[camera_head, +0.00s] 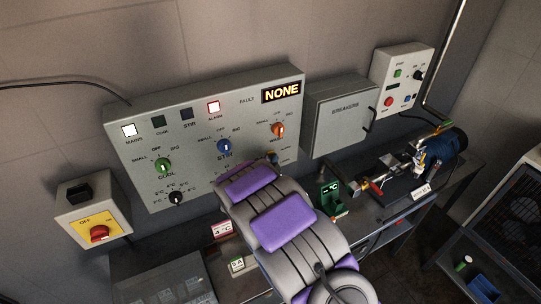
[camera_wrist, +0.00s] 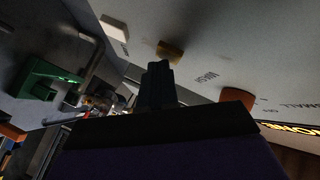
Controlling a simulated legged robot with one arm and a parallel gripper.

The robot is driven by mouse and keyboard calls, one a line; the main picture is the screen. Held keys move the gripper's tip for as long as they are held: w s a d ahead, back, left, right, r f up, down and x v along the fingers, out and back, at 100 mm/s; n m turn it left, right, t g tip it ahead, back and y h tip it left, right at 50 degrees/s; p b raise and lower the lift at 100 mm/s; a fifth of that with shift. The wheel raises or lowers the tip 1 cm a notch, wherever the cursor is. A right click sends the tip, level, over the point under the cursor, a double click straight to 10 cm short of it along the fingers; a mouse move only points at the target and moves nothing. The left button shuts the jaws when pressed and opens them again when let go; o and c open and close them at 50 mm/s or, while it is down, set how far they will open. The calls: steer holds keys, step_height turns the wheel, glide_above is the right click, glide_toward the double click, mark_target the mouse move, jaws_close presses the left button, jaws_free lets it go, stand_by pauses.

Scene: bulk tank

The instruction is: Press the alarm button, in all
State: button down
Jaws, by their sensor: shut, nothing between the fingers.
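The grey control panel (camera_head: 190,140) hangs on the wall and carries a lit ALARM square with a red rim (camera_head: 213,106). My gripper (camera_head: 272,158) is at the panel's lower right, below the orange WASH knob (camera_head: 278,130). In the wrist view my dark fingers (camera_wrist: 158,72) are shut and empty, close to a small brownish-yellow piece (camera_wrist: 170,52) on the panel. I cannot tell whether they touch it, or whether it is the alarm button. The orange knob (camera_wrist: 236,96) shows to its right. My arm hides the panel's lower right part.
The fault display (camera_head: 281,92) reads NONE. Green (camera_head: 163,165) and blue (camera_head: 224,146) knobs sit left of my gripper. A breaker box (camera_head: 340,122) and a start/stop box (camera_head: 402,80) are to the right. A yellow box with a red switch (camera_head: 98,233) is at far left.

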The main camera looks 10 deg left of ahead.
steer(key=shift+w+a, duration=0.1)
stand_by(0.6)
steer(key=shift+s+d+b, duration=0.5)
steer(key=shift+s+b, duration=0.2)
steer(key=s+d+b, duration=0.1)
steer(key=s+b, duration=0.1)
steer(key=s+d+b, duration=0.1)
steer(key=s, duration=0.1)
steer(key=shift+d+b, duration=0.4)
stand_by(0.5)
